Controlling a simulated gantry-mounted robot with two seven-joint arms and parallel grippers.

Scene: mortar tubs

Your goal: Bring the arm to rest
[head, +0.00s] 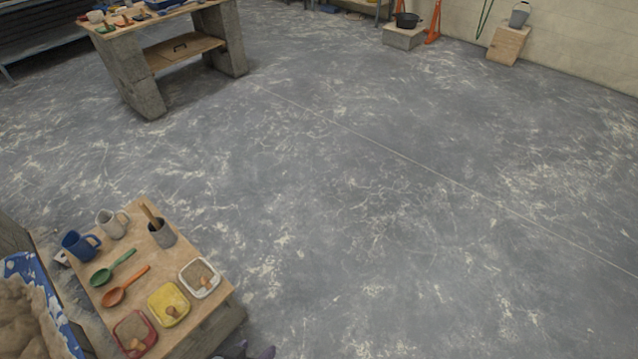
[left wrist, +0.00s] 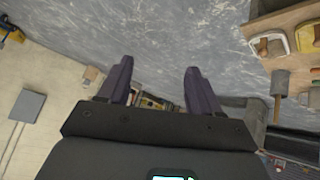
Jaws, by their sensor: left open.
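My left gripper (head: 250,353) just shows at the bottom edge of the head view, beyond the near end of the low wooden table (head: 196,336). In the left wrist view its two dark fingers (left wrist: 158,68) stand apart with nothing between them. Most of my left arm is out of the head view. My right gripper is not in either view.
The low table bears a blue mug (head: 78,246), a grey mug (head: 110,225), a grey cup (head: 162,235), green (head: 110,270) and orange spoons (head: 122,288), and white, yellow and red tubs (head: 136,336). A sand-filled tray (head: 60,318) stands left. The floor right is clear.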

